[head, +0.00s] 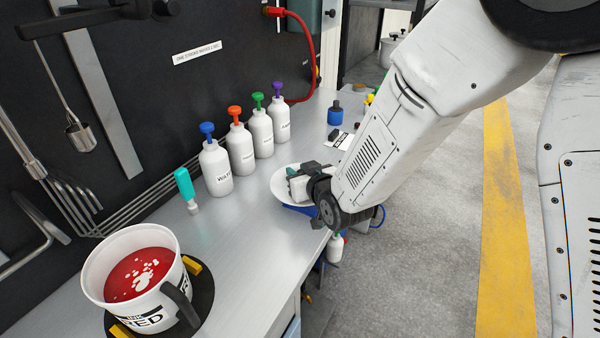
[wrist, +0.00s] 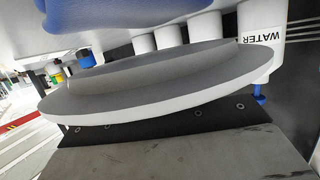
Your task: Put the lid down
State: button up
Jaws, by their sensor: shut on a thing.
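The lid is a white disc (head: 281,180) over the metal bench at the middle of the head view. My gripper (head: 300,182) is shut on it from above. In the wrist view the lid (wrist: 150,97) is a large grey-white round plate with a raised inner step, filling the middle. That view appears upside down. Whether the lid touches the bench cannot be told. My gripper hides part of it in the head view. A white bucket (head: 158,304) of red ink, labelled RED, stands uncovered at front left.
Several white pump bottles (head: 216,170) stand along the bench's back. A teal-handled tool (head: 186,188) stands left of them. A blue object (head: 299,210) shows just below the lid near the bench edge. A blue-capped bottle (head: 335,116) stands farther back. Bare bench (head: 245,235) lies between bucket and lid.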

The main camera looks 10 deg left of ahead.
jog(key=shift+a+f, duration=0.2)
jog(key=shift+f, duration=0.4)
jog(key=shift+s+a, duration=0.1)
jog(key=shift+f, duration=0.1)
jog(key=shift+f, duration=0.35)
jog(key=shift+s+f, duration=0.1)
